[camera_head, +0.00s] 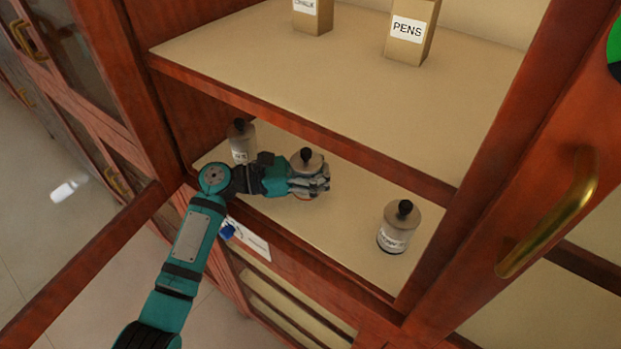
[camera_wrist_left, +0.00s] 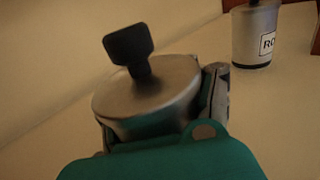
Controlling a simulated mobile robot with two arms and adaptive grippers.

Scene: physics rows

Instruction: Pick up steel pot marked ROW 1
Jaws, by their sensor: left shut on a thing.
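Three steel pots with black knobs are on the lower cabinet shelf. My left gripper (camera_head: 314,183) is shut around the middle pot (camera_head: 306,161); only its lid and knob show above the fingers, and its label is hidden. The held pot fills the middle of the left wrist view (camera_wrist_left: 148,103), close to upright. I cannot tell whether it touches the shelf. The left pot (camera_head: 242,146) stands behind my wrist, its label too small to read. The right pot (camera_head: 396,230) stands apart with an unclear label. A pot with a label starting "RO" (camera_wrist_left: 255,35) shows in the left wrist view.
The upper shelf (camera_head: 300,70) is just above my gripper and holds a box marked PENS (camera_head: 408,30) and another box (camera_head: 312,14). An open door with a brass handle (camera_head: 552,215) is at the right. Bare shelf lies between the middle and right pots.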

